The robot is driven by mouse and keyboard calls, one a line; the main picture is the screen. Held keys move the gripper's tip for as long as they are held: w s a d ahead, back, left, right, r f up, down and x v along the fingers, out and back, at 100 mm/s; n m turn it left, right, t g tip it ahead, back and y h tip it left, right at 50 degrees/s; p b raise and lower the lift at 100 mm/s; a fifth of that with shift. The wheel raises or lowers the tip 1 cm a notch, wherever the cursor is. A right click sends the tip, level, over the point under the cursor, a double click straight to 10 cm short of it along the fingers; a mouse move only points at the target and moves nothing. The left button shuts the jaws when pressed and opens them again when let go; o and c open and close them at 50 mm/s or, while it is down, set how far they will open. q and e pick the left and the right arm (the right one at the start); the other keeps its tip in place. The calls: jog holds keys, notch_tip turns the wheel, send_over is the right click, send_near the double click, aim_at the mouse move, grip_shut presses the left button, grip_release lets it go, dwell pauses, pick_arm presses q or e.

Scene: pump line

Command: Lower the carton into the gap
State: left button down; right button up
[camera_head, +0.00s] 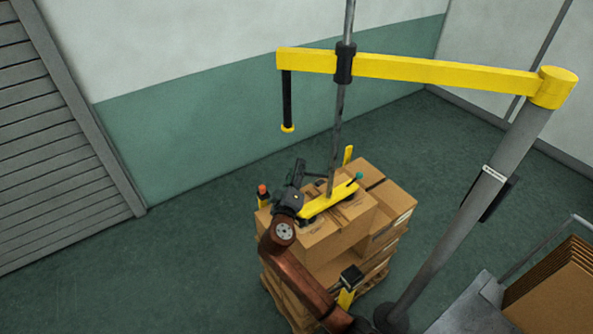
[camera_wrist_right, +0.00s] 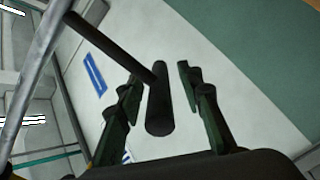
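A carton (camera_head: 350,233) sits under the yellow lifter bar (camera_head: 343,198), which hangs from a grey pole, above or among the stacked cartons. I cannot tell whether it touches its neighbours. A lower, recessed area (camera_head: 328,270) shows at the stack's near side; it may be the gap. My right gripper (camera_head: 297,182) is at the left end of the lifter. In the right wrist view, its dark green fingers (camera_wrist_right: 160,78) stand on both sides of a black handle (camera_wrist_right: 159,108), with space visible on each side. My left gripper is not in view.
A yellow jib (camera_head: 440,72) on a grey post (camera_head: 460,210) reaches over the stack, with a black hanging handle (camera_head: 287,95). A wooden pallet (camera_head: 283,304) carries the stack. The floor on the left is clear.

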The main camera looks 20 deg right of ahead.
grip_shut()
dwell(0.6)
